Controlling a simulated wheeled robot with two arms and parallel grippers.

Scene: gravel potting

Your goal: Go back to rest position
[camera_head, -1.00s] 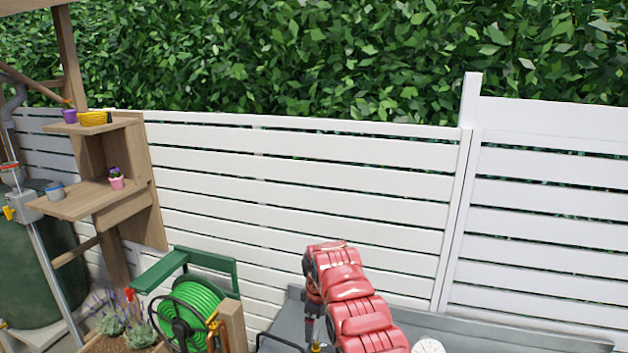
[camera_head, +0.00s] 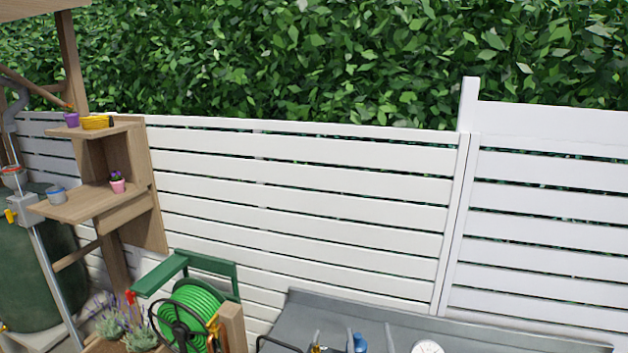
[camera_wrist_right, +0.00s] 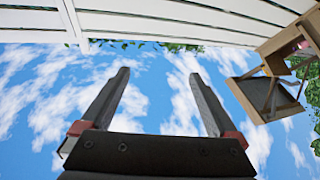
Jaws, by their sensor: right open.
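My right gripper (camera_wrist_right: 158,75) is open and empty in the right wrist view. Its two dark fingers stand wide apart against blue sky, with red parts at their bases. In the head view, narrow grey upright tips show at the bottom edge; I cannot tell for sure which of them are my right gripper's fingers. My left gripper is not in view.
A grey worktop (camera_head: 300,312) lies at the bottom, with a blue bottle (camera_head: 360,343) and a white round dial (camera_head: 427,347). Left of it are a green hose reel (camera_head: 195,305), a wooden shelf (camera_head: 85,203) with small pots, and a white fence (camera_head: 300,205) behind.

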